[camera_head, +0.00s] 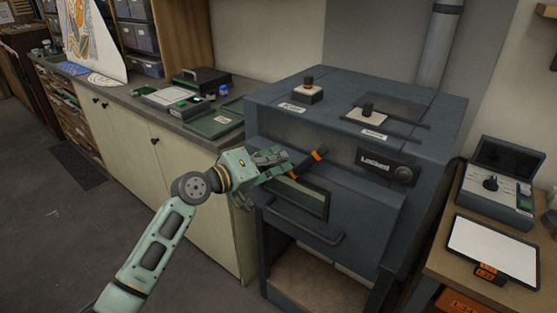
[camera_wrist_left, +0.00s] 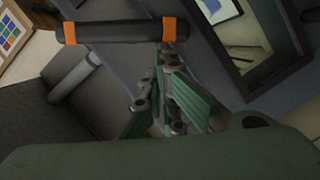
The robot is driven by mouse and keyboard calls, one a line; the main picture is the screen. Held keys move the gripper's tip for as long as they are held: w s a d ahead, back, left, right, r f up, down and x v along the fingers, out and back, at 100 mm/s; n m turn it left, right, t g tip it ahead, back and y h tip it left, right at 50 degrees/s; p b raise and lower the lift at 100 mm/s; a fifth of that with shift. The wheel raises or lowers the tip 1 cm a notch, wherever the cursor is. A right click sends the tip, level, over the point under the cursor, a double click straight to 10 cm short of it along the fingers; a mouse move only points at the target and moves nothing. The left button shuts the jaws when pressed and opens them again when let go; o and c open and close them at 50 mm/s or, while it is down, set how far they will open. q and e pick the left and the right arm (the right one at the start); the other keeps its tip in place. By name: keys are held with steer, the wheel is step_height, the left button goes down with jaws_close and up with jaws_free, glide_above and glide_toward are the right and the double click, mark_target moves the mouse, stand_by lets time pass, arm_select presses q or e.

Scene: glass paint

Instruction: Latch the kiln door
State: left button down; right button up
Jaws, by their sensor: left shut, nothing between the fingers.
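The kiln (camera_head: 340,185) is a large dark blue-grey box in the middle of the head view. Its front door has a small window (camera_head: 300,198) and a bar handle (camera_head: 305,226). A black latch lever with orange bands (camera_head: 308,162) sits slanted at the upper left of the front. It also shows in the left wrist view (camera_wrist_left: 118,30), just beyond the fingertips. A dark panel (camera_head: 388,166) on the front seems to read "Locked". My left gripper (camera_head: 283,164) is shut and empty, close beside the lever; I cannot tell if they touch. My right gripper is not in view.
Knobs on labelled plates (camera_head: 308,93) and a slider (camera_head: 368,109) are on the kiln top. A side table at right holds a tablet (camera_head: 492,248) and a control box (camera_head: 497,180). A long counter (camera_head: 150,110) with trays runs along the left.

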arm_select(q)
steer(key=shift+s+d+f+n+h+b, duration=0.2)
steer(key=shift+f+n+b, duration=0.35)
steer(key=shift+n, duration=0.4)
steer(key=shift+d+f+n+h+b, duration=0.2)
steer(key=shift+f+n+b, duration=0.4)
steer(key=shift+n, duration=0.4)
steer(key=shift+s+d+f+n+h+b, duration=0.1)
steer(key=shift+f+n+h+b, duration=0.25)
steer(key=shift+f+n, duration=0.5)
steer(key=shift+r, duration=0.1)
